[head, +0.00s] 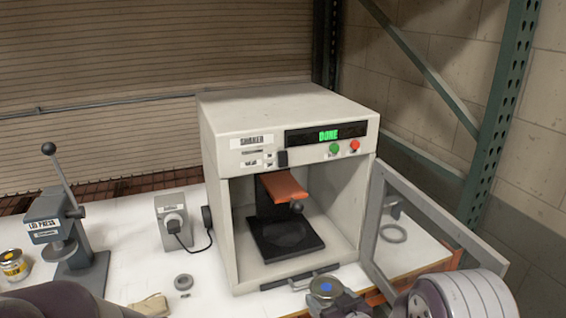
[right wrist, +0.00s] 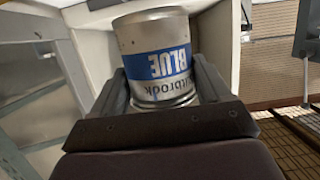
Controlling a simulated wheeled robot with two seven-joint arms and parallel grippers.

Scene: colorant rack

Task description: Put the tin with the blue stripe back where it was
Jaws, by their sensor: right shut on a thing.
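The tin with the blue stripe (right wrist: 155,62) is between the fingers of my right gripper (right wrist: 165,95), which is shut on it. In the right wrist view it is a silver tin with a blue band reading BLUE, shown upside down. In the head view the tin (head: 326,287) shows its top with a blue dot, in front of the shaker at the bottom edge. My right gripper (head: 345,303) holds it there. The shaker (head: 300,112) reads DONE in green, and its chamber holds no tin. My left gripper is out of view.
The shaker's glazed door (head: 435,232) stands open to the right, close to my right arm. A lid press (head: 65,235) and a yellow-banded tin (head: 13,265) are at the left.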

